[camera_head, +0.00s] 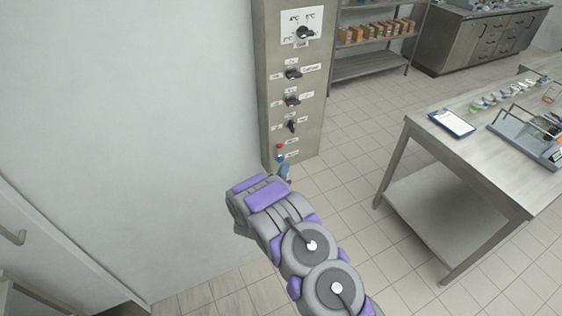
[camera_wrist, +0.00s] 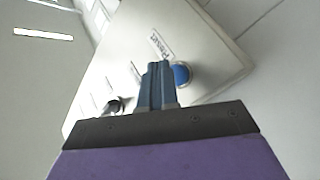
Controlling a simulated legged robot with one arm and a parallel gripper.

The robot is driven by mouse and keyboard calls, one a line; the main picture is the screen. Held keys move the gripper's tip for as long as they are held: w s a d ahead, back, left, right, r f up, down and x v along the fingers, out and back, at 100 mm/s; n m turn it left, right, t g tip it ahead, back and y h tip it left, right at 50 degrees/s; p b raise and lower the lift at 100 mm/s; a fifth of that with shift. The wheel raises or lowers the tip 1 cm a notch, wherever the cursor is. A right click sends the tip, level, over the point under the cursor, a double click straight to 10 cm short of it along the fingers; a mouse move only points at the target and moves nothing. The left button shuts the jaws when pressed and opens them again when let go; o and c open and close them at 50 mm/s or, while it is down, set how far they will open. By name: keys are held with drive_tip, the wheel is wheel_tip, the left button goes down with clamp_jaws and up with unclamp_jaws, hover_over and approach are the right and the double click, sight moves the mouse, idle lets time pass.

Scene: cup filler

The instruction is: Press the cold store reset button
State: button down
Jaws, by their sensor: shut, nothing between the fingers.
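The blue reset button (camera_head: 281,158) is at the bottom of the grey control panel (camera_head: 313,115), below a small red light or button (camera_head: 280,146). In the wrist view the blue button (camera_wrist: 181,75) is round, beside a label reading "Reset" (camera_wrist: 160,45). My gripper (camera_head: 285,171) is shut and empty, its fingertips just below the button in the head view. In the wrist view the shut fingers (camera_wrist: 155,68) are immediately left of the button and overlap its edge. I cannot tell whether they touch it.
The panel carries a temperature dial (camera_head: 303,33) and several black knobs above the buttons. A white wall (camera_head: 130,120) stands to the left. A steel table (camera_head: 470,150) with a clipboard and trays is at right, and shelving (camera_head: 370,40) behind. Tiled floor between is clear.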

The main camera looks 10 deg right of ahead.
drive_tip(key=shift+s+d+p, duration=0.3)
drive_tip(key=shift+s, duration=0.65)
drive_tip(key=shift+s+d+p, duration=0.25)
drive_tip(key=shift+s+d, duration=0.05)
drive_tip(key=shift+s, duration=0.65)
drive_tip(key=shift+s+d+p, duration=0.3)
drive_tip(key=shift+s, duration=0.65)
wheel_tip(320, 180, up, 4)
drive_tip(key=w+a+m+g+y, duration=0.1)
drive_tip(key=w+m+g+y, duration=0.1)
drive_tip(key=w+g+y, duration=0.1)
drive_tip(key=s+a+r+m+g+y+b, duration=0.1)
drive_tip(key=s+a+r+g+y, duration=0.15)
drive_tip(key=s+r, duration=0.35)
drive_tip(key=s+a+r+g+y, duration=0.2)
drive_tip(key=s+r+g+y, duration=0.25)
drive_tip(key=s, duration=0.25)
drive_tip(key=s+d+r+g, duration=0.1)
drive_tip(key=s+r+g, duration=0.1)
drive_tip(key=s, duration=1.1)
drive_tip(key=s+d+r+g, duration=0.2)
drive_tip(key=s+r, duration=0.3)
drive_tip(key=s, duration=0.8)
drive_tip(key=s+d+r+m+g+h, duration=0.1)
drive_tip(key=s+r+g, duration=0.3)
drive_tip(key=s, duration=0.9)
drive_tip(key=shift+s+d+b, duration=0.15)
drive_tip(key=shift+d+b, duration=0.2)
drive_tip(key=shift+d, duration=0.4)
